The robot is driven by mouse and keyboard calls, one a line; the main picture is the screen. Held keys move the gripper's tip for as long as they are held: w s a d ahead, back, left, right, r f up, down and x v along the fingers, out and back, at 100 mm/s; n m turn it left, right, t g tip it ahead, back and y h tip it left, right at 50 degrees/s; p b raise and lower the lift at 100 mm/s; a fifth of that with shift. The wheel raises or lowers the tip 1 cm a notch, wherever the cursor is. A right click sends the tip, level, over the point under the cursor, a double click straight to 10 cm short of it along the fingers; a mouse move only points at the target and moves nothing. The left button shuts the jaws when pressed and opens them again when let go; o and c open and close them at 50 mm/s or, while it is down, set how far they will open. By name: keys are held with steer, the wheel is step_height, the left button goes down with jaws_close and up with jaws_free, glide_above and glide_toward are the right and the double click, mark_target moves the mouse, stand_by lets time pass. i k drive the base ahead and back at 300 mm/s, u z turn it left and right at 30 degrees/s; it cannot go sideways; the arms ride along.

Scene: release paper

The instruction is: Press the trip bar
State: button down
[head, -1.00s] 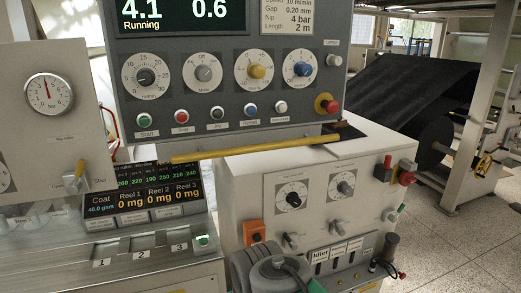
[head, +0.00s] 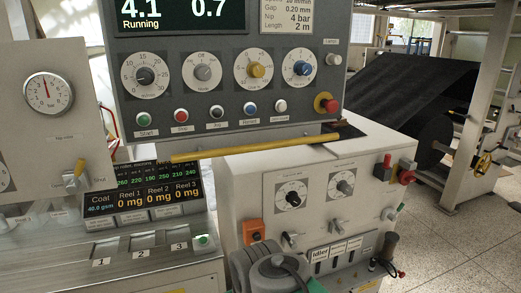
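The trip bar appears to be the long yellow bar (head: 255,149) below the grey control panel. My gripper is not in view. A dark grey rounded part at the bottom centre may be a link of my arm; I cannot tell for sure.
The control panel (head: 225,95) carries dials, buttons and a red stop knob (head: 331,106). A white cabinet (head: 258,190) with two dials and levers stands below the bar. An orange box (head: 254,230) is on its front. Open floor (head: 470,240) lies at right.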

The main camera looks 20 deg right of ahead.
mark_target(200, 155)
steer(key=u, duration=1.85)
steer(key=k, duration=0.45)
steer(key=z, duration=0.9)
